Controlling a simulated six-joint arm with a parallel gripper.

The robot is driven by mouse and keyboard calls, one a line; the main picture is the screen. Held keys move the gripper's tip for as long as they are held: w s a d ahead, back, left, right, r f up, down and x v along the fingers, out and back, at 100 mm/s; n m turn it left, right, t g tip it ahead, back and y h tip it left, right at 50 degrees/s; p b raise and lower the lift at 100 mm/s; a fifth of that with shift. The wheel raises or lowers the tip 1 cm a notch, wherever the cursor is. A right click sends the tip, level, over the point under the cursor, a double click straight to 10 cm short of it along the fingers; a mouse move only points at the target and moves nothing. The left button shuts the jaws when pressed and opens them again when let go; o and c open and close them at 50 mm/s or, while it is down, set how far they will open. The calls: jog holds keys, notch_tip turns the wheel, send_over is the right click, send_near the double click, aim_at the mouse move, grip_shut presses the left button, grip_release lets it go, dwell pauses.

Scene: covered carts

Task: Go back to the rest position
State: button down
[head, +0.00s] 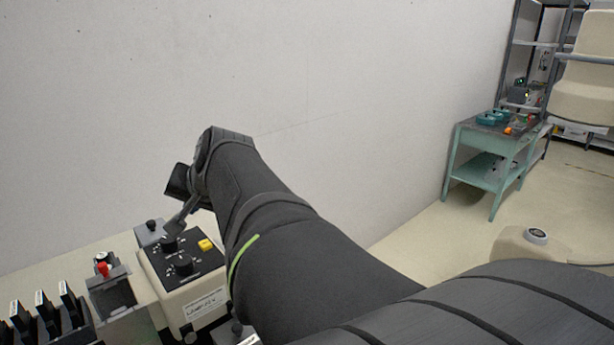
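My dark grey arm reaches from the lower right up to the left of the head view, with a light green stripe around one link. My gripper (178,217) hangs at its far end, pointing down beside the control box's back edge. The control box (186,273) is cream with a black top, two black knobs and a yellow button (205,245). I cannot tell whether the gripper touches the box or the small grey block behind it. The finger opening is turned away and partly hidden by the wrist, and no held object is visible.
A grey block with a red-topped part (104,269) stands left of the box, and several black slotted pieces (47,312) are at the lower left. A plain wall (330,90) rises behind. A green cart (489,165) and a shelf rack stand far right; floor between is open.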

jog(key=shift+f, duration=0.1)
dwell(0.5)
notch_tip(320, 180, down, 2)
jog(key=shift+f, duration=0.15)
notch_tip(320, 180, up, 6)
dwell(0.3)
